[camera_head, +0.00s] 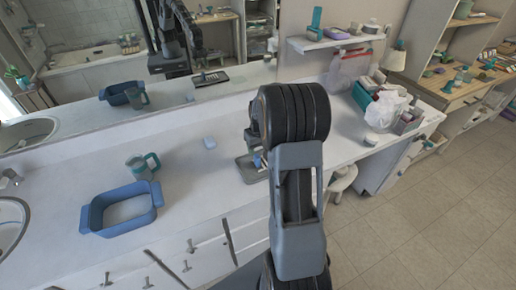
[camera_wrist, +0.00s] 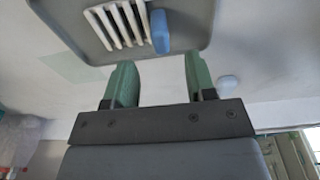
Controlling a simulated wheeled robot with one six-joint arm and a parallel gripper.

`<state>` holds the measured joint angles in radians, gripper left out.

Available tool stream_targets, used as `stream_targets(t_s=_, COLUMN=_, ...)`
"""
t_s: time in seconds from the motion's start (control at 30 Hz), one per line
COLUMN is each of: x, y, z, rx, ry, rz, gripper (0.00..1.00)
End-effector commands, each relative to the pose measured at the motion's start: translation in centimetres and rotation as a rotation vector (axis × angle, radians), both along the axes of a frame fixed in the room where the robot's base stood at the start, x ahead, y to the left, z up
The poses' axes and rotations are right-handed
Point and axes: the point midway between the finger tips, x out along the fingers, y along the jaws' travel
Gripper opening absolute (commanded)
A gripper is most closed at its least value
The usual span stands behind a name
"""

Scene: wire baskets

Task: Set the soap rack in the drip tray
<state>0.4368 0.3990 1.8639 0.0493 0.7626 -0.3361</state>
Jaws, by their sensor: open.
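The white slatted soap rack (camera_wrist: 115,26) shows at the top of the wrist view, within the outline of the grey drip tray (camera_wrist: 78,42). In the head view the tray (camera_head: 245,171) lies on the counter, partly hidden behind my arm, which also hides my fingers.
A pale soap-like block (camera_head: 209,142) lies on the counter left of the tray. A grey-teal mug (camera_head: 140,166) and a blue basket (camera_head: 122,210) stand farther left. A mirror backs the counter. Bare counter lies between mug and tray.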

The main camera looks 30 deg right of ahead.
Motion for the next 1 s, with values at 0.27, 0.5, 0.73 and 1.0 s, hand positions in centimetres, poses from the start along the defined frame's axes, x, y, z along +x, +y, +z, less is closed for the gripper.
stream_targets(t_s=0.27, x=-0.1, y=0.0, z=1.3, rx=0.000, ry=-0.001, rz=0.000, gripper=0.51)
stream_targets(t_s=0.5, x=-0.2, y=0.0, z=2.1, rx=0.000, ry=0.000, rz=0.000, gripper=0.51)
stream_targets(t_s=0.73, x=-0.3, y=0.0, z=2.2, rx=0.000, ry=0.000, rz=0.000, gripper=0.51)
stream_targets(t_s=1.0, x=-0.3, y=0.0, z=2.2, rx=0.000, ry=0.000, rz=0.000, gripper=0.51)
